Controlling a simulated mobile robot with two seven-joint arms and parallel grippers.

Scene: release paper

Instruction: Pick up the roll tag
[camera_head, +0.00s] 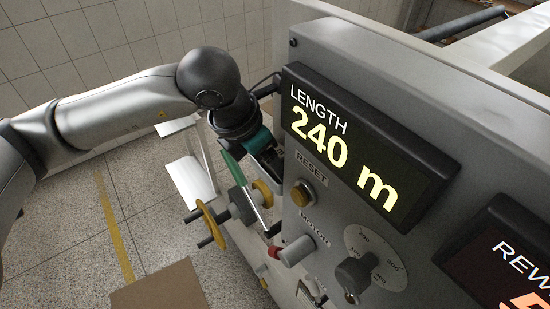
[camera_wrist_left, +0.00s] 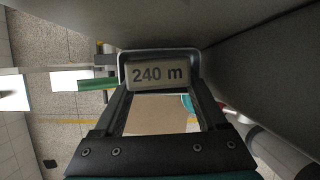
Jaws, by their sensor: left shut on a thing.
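The roll tag (camera_wrist_left: 160,75) is a pale beige block with "240 m" printed on it. It shows in the left wrist view, between the tips of my left gripper (camera_wrist_left: 160,82), which is shut on it. A grey rim (camera_wrist_left: 158,52) runs around the top of the tag; I cannot tell whether the tag still touches it. In the head view my left gripper (camera_head: 268,158) is at the left side of the grey machine panel (camera_head: 335,45), and the tag cannot be made out there. My right gripper is not in view.
The panel carries a lit display (camera_head: 350,140) reading "LENGTH 240 m", a reset button (camera_head: 303,193), a motor switch (camera_head: 297,250) and a dial knob (camera_head: 355,272). A brown board (camera_head: 160,290) is lower left.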

